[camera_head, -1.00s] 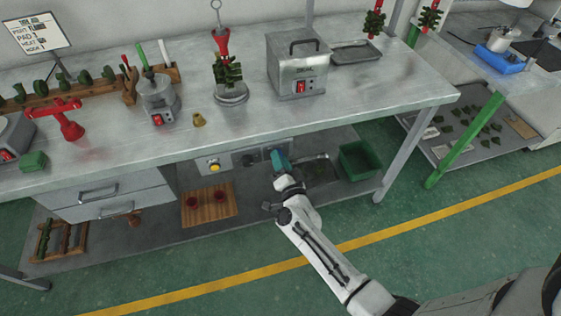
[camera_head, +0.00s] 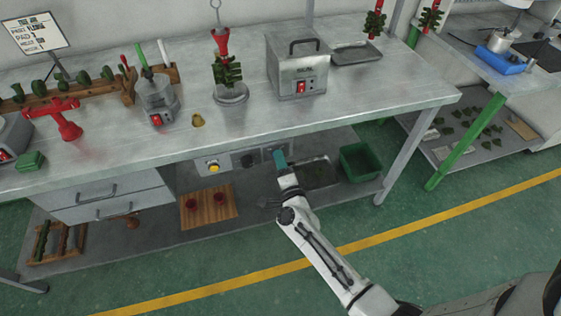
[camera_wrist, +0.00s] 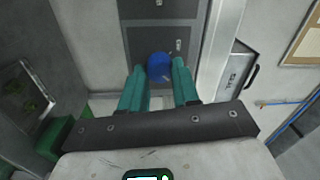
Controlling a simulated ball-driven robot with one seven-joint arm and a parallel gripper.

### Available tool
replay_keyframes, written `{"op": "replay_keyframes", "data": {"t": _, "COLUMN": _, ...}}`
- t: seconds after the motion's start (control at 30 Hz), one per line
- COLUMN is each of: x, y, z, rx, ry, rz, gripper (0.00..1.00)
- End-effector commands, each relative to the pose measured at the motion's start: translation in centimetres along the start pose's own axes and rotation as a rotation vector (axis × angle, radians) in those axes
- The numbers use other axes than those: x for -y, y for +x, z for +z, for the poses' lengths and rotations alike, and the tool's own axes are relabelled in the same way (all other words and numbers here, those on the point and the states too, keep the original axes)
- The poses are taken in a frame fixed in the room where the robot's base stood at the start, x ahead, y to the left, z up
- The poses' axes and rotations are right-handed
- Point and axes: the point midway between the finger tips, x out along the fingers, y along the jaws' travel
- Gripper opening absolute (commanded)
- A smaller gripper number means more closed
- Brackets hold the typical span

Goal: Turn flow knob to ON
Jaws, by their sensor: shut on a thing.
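The flow knob (camera_wrist: 159,66) is a round blue knob in the wrist view, in front of a dark grey panel (camera_wrist: 163,22). My gripper (camera_wrist: 158,72) has its two teal fingers shut on it, one on each side. In the head view my gripper (camera_head: 279,156) reaches under the front edge of the workbench, at the right end of a row of panels. The knob is hidden there behind the fingers. I cannot read an ON mark or the knob's pointer in either view.
A panel with a yellow button (camera_head: 213,166) is left of my gripper. A green bin (camera_head: 361,161) stands on the lower shelf to the right, near the table leg. A wooden board (camera_head: 208,207) with two red pieces lies lower left. The green floor in front is clear.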

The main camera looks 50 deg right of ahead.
Motion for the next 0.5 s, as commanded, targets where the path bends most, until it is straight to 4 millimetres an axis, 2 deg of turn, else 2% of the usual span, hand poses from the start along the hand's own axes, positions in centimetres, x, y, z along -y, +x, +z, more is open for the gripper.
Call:
{"op": "replay_keyframes", "data": {"t": 0.3, "x": -0.06, "y": 0.00, "z": -0.13, "rx": -0.003, "ry": 0.003, "rz": 0.001, "gripper": 0.00}}
{"op": "replay_keyframes", "data": {"t": 0.33, "x": -0.06, "y": 0.00, "z": -0.13, "rx": -0.003, "ry": 0.003, "rz": 0.001, "gripper": 0.32}}
{"op": "replay_keyframes", "data": {"t": 0.5, "x": -0.05, "y": -0.01, "z": -0.09, "rx": -0.002, "ry": 0.002, "rz": 0.001, "gripper": 0.49}}
